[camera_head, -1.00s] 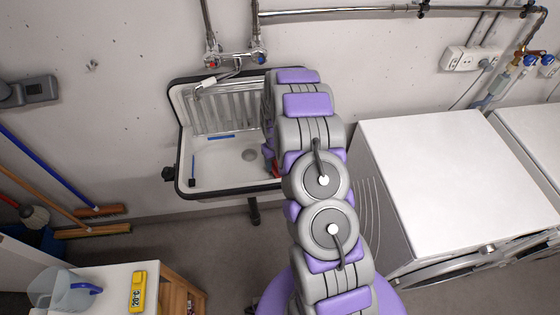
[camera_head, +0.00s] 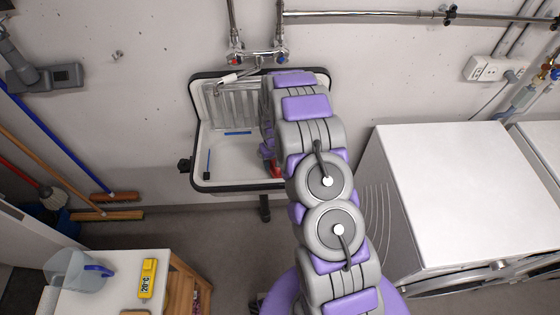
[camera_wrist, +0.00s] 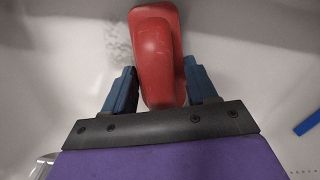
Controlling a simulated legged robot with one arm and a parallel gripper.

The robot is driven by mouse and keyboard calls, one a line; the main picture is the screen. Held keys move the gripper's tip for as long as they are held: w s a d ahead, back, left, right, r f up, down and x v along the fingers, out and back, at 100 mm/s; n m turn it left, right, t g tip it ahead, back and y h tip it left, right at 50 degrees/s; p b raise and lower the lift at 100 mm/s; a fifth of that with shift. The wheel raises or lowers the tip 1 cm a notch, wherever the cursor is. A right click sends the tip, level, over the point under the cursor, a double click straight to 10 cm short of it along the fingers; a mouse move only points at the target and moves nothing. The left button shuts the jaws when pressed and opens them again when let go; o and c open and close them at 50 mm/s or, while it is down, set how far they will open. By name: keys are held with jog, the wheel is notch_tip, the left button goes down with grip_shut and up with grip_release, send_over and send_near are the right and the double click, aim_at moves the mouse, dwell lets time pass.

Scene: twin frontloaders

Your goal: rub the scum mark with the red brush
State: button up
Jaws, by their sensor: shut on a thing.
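My gripper (camera_wrist: 160,72) is shut on the red brush (camera_wrist: 156,40), which sits between its two blue fingers in the wrist view. The brush's underside and bristles are hidden. A grey speckled patch, seemingly the scum mark (camera_wrist: 118,42), shows on the white sink surface just left of the brush; the brush may cover part of it. I cannot tell whether the brush touches the surface. In the head view, a bit of the red brush (camera_head: 275,170) shows in the right part of the sink (camera_head: 240,186). My arm hides the gripper and the sink's right side there.
Two blue-handled items, one along the back (camera_head: 238,133) and one at the left (camera_head: 208,162), lie in the sink. A tap (camera_head: 245,75) reaches over it. A white machine (camera_head: 450,180) stands right. A cabinet with a jug (camera_head: 75,271) and yellow thermometer (camera_head: 147,278) stands front left.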

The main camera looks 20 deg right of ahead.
jog(key=shift+w+a, duration=0.1)
jog(key=shift+a, duration=0.15)
jog(key=shift+w+d, duration=0.25)
jog(key=shift+w, duration=0.45)
jog(key=shift+s+d+r+p, duration=0.1)
jog(key=shift+s+d+p, duration=0.15)
jog(key=shift+d, duration=0.6)
jog(key=shift+s+d+r+p, duration=0.1)
jog(key=shift+s+d, duration=0.1)
jog(key=shift+d, duration=0.6)
jog(key=shift+s+d+f+p, duration=0.1)
jog(key=shift+s+d, duration=0.3)
jog(key=shift+d, duration=0.7)
jog(key=shift+s+d+f+p, duration=0.1)
jog(key=shift+s+d, duration=0.3)
jog(key=shift+d, duration=0.75)
jog(key=shift+s+d+f+p, duration=0.1)
jog(key=shift+s+d, duration=0.3)
jog(key=shift+d, duration=0.7)
jog(key=shift+s+d, duration=0.25)
jog(key=shift+d, duration=0.55)
jog(key=shift+s+d, duration=0.25)
jog(key=shift+d, duration=0.5)
jog(key=shift+w+r, duration=0.1)
jog(key=shift+r, duration=0.1)
jog(key=shift+r+p, duration=0.95)
jog(key=shift+r, duration=1.95)
jog(key=shift+r, duration=0.1)
